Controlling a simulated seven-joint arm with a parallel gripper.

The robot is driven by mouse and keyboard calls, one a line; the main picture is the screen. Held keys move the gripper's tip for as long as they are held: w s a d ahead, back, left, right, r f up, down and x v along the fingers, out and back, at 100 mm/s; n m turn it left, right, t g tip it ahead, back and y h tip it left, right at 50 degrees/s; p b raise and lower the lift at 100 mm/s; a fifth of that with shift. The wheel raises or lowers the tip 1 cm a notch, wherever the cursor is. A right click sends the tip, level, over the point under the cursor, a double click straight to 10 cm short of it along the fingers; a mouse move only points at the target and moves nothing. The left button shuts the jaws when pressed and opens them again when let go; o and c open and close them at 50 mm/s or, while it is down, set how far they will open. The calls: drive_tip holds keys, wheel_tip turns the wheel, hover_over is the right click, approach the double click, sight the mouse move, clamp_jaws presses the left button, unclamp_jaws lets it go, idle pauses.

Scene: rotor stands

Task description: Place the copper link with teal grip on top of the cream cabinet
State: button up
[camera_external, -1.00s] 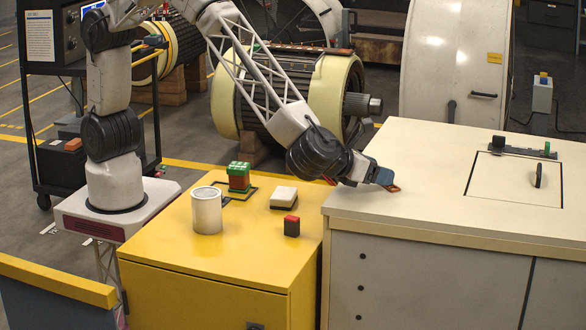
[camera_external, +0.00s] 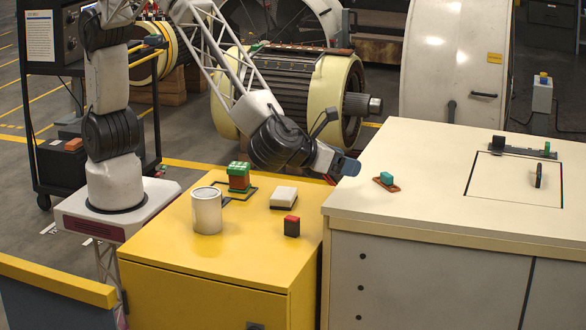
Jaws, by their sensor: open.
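The copper link with teal grip (camera_external: 387,181) lies on top of the cream cabinet (camera_external: 420,205), near its left edge. Its flat copper base rests on the surface and the teal block is on top. My gripper (camera_external: 350,168) is to the left of the link, a little above the cabinet's left edge, and apart from it. It is open and holds nothing. Its fingertips are small and partly hidden in this view.
A yellow cabinet (camera_external: 185,260) stands to the left, bearing a white can (camera_external: 206,212), a green-topped block (camera_external: 238,177), a white-topped block (camera_external: 284,197) and a red-and-black block (camera_external: 291,227). A hatch (camera_external: 510,182) with hardware is at the cream cabinet's right. Its middle is clear.

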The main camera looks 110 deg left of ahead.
idle(0.4)
drive_tip(key=s+a+r+m+t+h, duration=0.2)
drive_tip(key=s+a+r+m+h, duration=0.3)
drive_tip(key=r+m, duration=0.55)
drive_tip(key=s+a+r+m+t+h, duration=0.1)
drive_tip(key=s+a+r+m+h, duration=0.45)
drive_tip(key=m, duration=0.75)
drive_tip(key=s+a+f+m+g, duration=0.1)
drive_tip(key=s+a+m+g, duration=0.2)
drive_tip(key=s, duration=1)
drive_tip(key=s+a+f+m+g, duration=0.2)
drive_tip(key=s+a+m, duration=0.4)
drive_tip(key=s+m, duration=0.5)
drive_tip(key=s+a+f+m+g, duration=0.2)
drive_tip(key=s+a+m+g, duration=0.3)
drive_tip(key=s, duration=1.1)
drive_tip(key=m+y, duration=0.1)
drive_tip(key=m, duration=0.1)
drive_tip(key=shift+s+a+m, duration=0.25)
drive_tip(key=shift+a+m, duration=0.05)
drive_tip(key=shift+m, duration=0.05)
